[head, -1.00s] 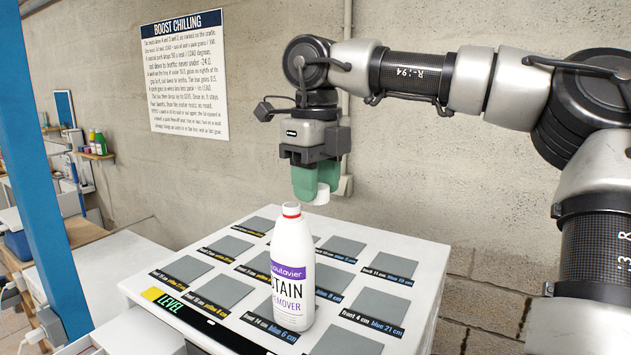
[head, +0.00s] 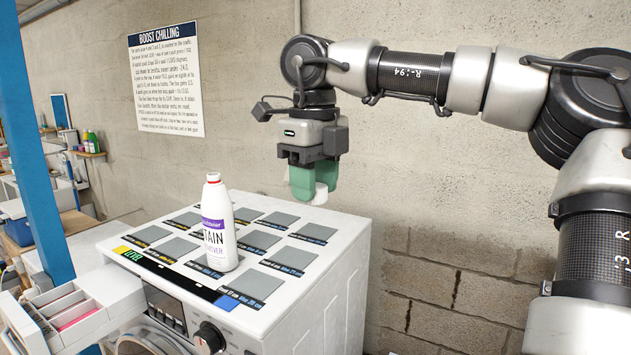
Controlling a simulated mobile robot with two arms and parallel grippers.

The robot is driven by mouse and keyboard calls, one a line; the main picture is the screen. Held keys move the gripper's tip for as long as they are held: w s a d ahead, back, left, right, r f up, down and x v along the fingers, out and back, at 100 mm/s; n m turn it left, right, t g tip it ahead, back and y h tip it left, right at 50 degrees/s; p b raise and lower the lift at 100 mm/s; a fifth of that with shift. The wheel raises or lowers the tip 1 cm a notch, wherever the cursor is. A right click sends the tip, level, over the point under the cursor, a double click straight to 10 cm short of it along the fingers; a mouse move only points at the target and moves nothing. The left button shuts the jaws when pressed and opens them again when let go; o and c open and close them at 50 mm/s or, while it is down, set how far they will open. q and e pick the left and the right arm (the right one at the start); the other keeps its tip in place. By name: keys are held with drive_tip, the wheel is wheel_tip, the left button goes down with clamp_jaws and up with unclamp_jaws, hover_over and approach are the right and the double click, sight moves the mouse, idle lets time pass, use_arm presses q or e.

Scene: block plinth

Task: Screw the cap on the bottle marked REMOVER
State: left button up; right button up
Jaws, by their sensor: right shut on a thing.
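The white bottle (head: 217,228) stands upright on the white machine's top, with a purple band and the words STAIN REMOVER partly visible on its label. Its neck at the top has no cap on it. My right gripper (head: 311,184) has green fingers and is shut on the white cap (head: 320,194). The cap is held to the right of the bottle's neck and apart from it, at about the same height in the picture. The fingers hide part of the cap. My left gripper is not in view.
The white machine's top (head: 318,262) carries several grey squares with labels. An open drawer (head: 78,318) sticks out at the lower left, near a dark knob (head: 209,338). A blue post (head: 38,150) stands at the left. A poster (head: 166,78) hangs on the wall behind.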

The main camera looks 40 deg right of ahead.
drive_tip(key=s+d+f+n+b, duration=0.1)
drive_tip(key=s+d+f+n, duration=0.15)
drive_tip(key=d+f, duration=0.4)
drive_tip(key=s+d+f+n+b, duration=0.2)
drive_tip(key=s+d+f, duration=0.1)
drive_tip(key=d+f, duration=0.3)
wheel_tip(320, 180, down, 15)
drive_tip(key=s+a+n+b, duration=0.1)
drive_tip(key=s+n+b, duration=0.1)
drive_tip(key=n, duration=0.4)
drive_tip(key=w+a+f+n+b, duration=0.2)
drive_tip(key=a+f+n, duration=0.8)
drive_tip(key=f, duration=0.3)
use_arm(q)
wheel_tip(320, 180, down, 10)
drive_tip(key=b, duration=0.2)
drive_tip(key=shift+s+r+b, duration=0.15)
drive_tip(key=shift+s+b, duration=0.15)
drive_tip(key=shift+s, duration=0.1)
use_arm(e)
drive_tip(key=a+f+n, duration=0.3)
drive_tip(key=a+n, duration=0.4)
drive_tip(key=a, duration=0.2)
drive_tip(key=a+f+n, duration=0.3)
drive_tip(key=a+n, duration=0.4)
drive_tip(key=a, duration=0.2)
drive_tip(key=shift+w+a+f, duration=0.15)
drive_tip(key=shift+w+a, duration=0.2)
drive_tip(key=shift+w, duration=0.1)
